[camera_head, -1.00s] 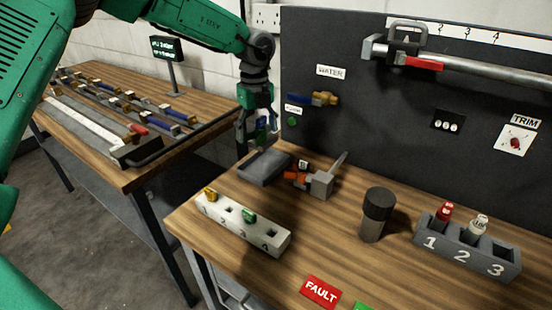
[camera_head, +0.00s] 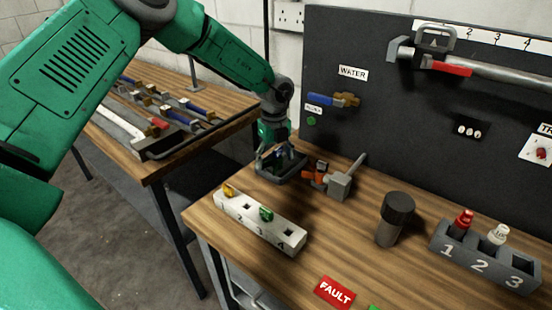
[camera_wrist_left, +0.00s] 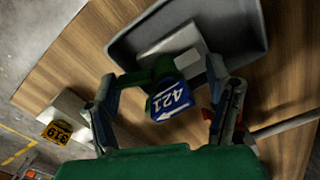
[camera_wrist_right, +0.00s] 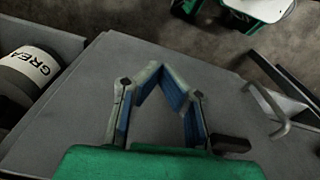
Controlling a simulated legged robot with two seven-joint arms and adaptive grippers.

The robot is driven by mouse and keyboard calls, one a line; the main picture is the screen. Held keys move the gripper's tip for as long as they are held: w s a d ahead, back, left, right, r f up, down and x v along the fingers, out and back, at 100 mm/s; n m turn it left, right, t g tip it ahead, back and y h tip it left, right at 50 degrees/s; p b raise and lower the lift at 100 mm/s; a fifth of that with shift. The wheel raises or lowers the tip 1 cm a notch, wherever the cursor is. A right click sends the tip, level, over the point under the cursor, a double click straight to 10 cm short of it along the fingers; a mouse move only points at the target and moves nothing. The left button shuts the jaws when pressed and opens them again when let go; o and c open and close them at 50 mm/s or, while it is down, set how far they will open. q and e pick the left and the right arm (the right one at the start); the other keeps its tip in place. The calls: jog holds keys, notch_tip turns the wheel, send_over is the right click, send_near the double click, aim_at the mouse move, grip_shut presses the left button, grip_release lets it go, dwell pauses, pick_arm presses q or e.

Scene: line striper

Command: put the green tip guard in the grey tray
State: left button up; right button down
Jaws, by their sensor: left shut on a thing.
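My left gripper (camera_head: 280,160) hangs over the grey tray (camera_head: 296,177), low at its mouth. It is shut on the green tip guard (camera_wrist_left: 151,76), whose blue tip (camera_wrist_left: 170,103) is marked 421 with a white arrow. In the left wrist view the guard sits between the two fingers, in front of the grey tray (camera_wrist_left: 262,34). I cannot tell whether the guard touches the tray. My right gripper (camera_wrist_right: 160,68) shows only in its own wrist view, with its fingertips together and nothing between them.
A white numbered block (camera_head: 292,241) holds a yellow piece (camera_head: 229,190) and a green piece (camera_head: 266,214). An orange and grey tool (camera_head: 340,186) stands close right of the tray. A dark cylinder (camera_head: 394,219) and grey numbered rack (camera_head: 482,257) stand farther right.

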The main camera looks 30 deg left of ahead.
aim_at(275, 150)
pick_arm(q)
jog(key=o, duration=1.5)
jog(key=shift+a+f, duration=0.1)
jog(key=shift+a, duration=0.25)
jog(key=shift+o, duration=0.2)
jog(key=shift+a+f, duration=0.15)
jog(key=shift+a, duration=0.3)
jog(key=shift+d, duration=0.2)
jog(key=r, duration=0.2)
jog(key=d+r, duration=0.1)
jog(key=r, duration=0.1)
jog(key=shift+d+r, duration=0.15)
jog(key=shift+r, duration=0.1)
notch_tip(275, 150, up, 8)
pick_arm(e)
jog(key=shift+a+f, duration=0.15)
pick_arm(q)
jog(key=shift+a, duration=0.2)
